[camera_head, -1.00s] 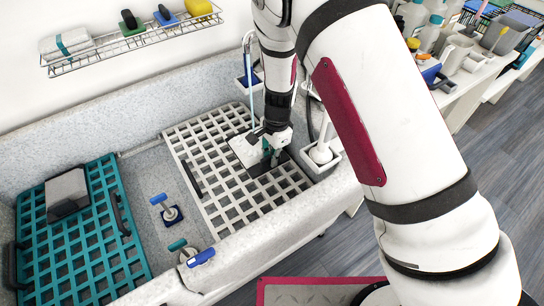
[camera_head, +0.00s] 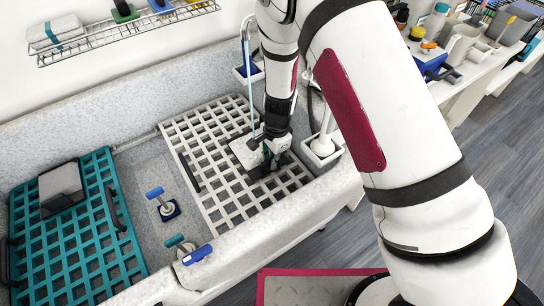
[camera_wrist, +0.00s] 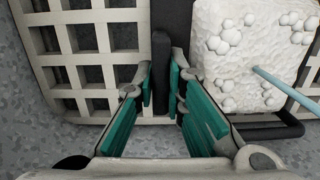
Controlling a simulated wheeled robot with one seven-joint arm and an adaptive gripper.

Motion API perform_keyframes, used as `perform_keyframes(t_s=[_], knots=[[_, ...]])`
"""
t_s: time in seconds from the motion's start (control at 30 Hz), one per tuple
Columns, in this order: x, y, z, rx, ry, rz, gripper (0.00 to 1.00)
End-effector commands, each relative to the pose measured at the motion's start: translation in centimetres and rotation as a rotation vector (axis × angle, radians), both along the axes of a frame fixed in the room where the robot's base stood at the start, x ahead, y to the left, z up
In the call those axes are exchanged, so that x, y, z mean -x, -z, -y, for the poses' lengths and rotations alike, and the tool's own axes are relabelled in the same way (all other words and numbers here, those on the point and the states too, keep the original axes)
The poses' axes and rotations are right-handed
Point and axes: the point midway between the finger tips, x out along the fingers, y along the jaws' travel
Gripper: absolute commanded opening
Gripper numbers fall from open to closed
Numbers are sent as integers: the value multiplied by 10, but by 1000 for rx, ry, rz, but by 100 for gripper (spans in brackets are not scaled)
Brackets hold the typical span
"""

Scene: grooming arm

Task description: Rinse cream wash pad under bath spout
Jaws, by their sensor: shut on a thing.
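The cream wash pad (camera_head: 246,151) is a pale block over the white grate in the tub. In the wrist view the pad (camera_wrist: 235,45) shows white foam blobs on its face. A thin light-blue water stream (camera_wrist: 278,82) meets its right part. My gripper (camera_wrist: 162,85), with teal finger pads, is shut on an upright dark handle (camera_wrist: 160,65) beside the pad; the handle looks joined to a dark strip along the pad's left edge. In the head view my gripper (camera_head: 268,158) is just right of the pad. The bath spout (camera_head: 246,30) stands above with the stream falling from it.
The white grate (camera_head: 210,125) has a black handle on its left. A white caddy (camera_head: 325,155) is close right of my gripper.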

Motion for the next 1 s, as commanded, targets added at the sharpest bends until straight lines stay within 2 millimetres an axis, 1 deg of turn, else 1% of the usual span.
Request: perform_keyframes(t_s=[0.97,1.0], knots=[[0,6,0,-1,0,-1,0],[0,6,0,-1,0,-1,16]])
